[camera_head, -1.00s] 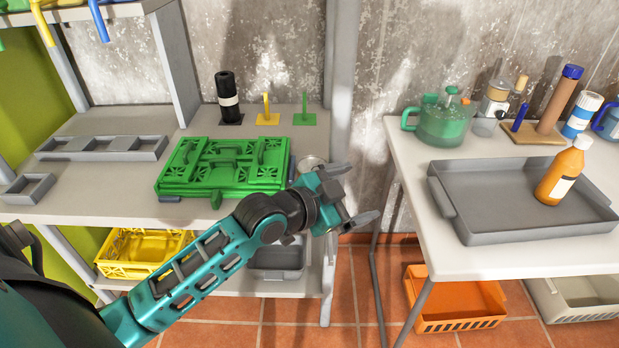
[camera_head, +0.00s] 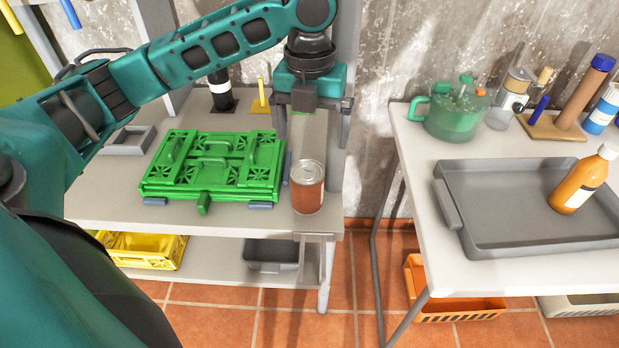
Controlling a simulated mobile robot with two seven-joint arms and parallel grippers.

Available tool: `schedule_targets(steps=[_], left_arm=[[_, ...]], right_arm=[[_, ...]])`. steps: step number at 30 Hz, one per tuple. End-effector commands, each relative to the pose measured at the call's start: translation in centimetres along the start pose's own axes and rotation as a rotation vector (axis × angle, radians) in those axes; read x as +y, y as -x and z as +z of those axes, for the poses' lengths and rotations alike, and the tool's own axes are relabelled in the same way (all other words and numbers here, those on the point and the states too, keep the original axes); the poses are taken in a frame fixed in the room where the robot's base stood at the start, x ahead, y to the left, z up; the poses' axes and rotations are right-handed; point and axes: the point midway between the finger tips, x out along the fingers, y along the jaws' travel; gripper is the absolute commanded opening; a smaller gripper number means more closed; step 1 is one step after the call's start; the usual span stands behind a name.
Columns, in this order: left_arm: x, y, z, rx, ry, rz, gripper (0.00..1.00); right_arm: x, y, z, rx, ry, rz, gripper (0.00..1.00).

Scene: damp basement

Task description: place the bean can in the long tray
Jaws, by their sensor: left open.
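The bean can (camera_head: 308,190), with a silver lid and reddish-brown side, stands upright at the right front edge of the left bench. My left gripper (camera_head: 311,138) points down above and seemingly behind the can, its two fingers apart with nothing between them. A large shallow grey tray (camera_head: 478,240) lies on the right table with an orange bottle in it. A small grey tray (camera_head: 128,141) is partly visible at the back left of the bench, behind my left arm. I cannot tell for certain which is the long tray. My right gripper is not in view.
A green folded crate (camera_head: 213,165) lies just left of the can. A gap with tiled floor separates bench and table.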

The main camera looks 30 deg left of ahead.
Motion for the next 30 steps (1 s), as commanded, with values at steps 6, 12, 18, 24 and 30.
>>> schedule_targets(steps=[6, 12, 18, 24, 30], left_arm=[[0.7, -2.1, -0.2, 0.015, -0.024, 0.025, 0.97], [0.7, -5.8, -0.2, 0.014, -0.022, 0.023, 0.97], [0.7, -7.5, -0.2, 0.010, -0.022, 0.021, 0.97], [1.1, -10.1, -0.3, 0.012, -0.021, 0.022, 0.97], [1.2, -12.4, -0.3, 0.009, -0.022, 0.021, 0.97]], right_arm=[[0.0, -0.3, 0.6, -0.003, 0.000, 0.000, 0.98], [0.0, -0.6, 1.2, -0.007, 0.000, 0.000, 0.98], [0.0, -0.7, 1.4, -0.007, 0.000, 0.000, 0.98], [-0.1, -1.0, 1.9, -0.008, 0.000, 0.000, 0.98], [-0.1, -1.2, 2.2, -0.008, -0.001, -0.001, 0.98]])
